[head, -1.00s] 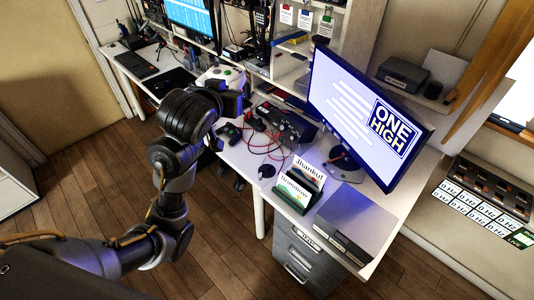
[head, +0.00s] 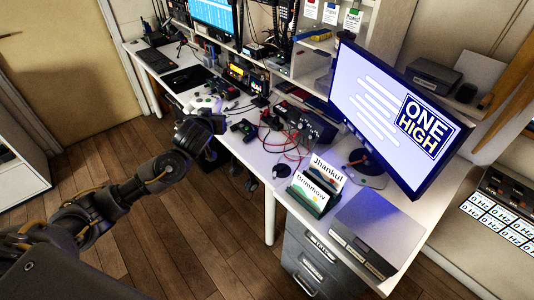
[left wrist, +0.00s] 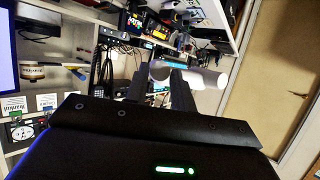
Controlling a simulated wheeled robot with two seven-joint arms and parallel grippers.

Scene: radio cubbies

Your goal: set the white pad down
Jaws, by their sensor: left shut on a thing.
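The white pad (head: 206,102), a white game controller with dark sticks, is at the front edge of the desk, left of centre in the head view. My left gripper (head: 213,117) is shut on it, and the gripper hides its near side. In the left wrist view, the pad's white grips (left wrist: 212,77) show beyond my left gripper's fingers (left wrist: 160,86). I cannot tell whether the pad touches the desk or hangs just above it. My right gripper is not in view.
A dark controller (head: 243,127) lies just right of the pad, near red cables and a black box (head: 305,122). A card holder (head: 316,188), a grey box (head: 364,232) and a large monitor (head: 395,115) stand further right. A black tablet (head: 184,79) lies to the left.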

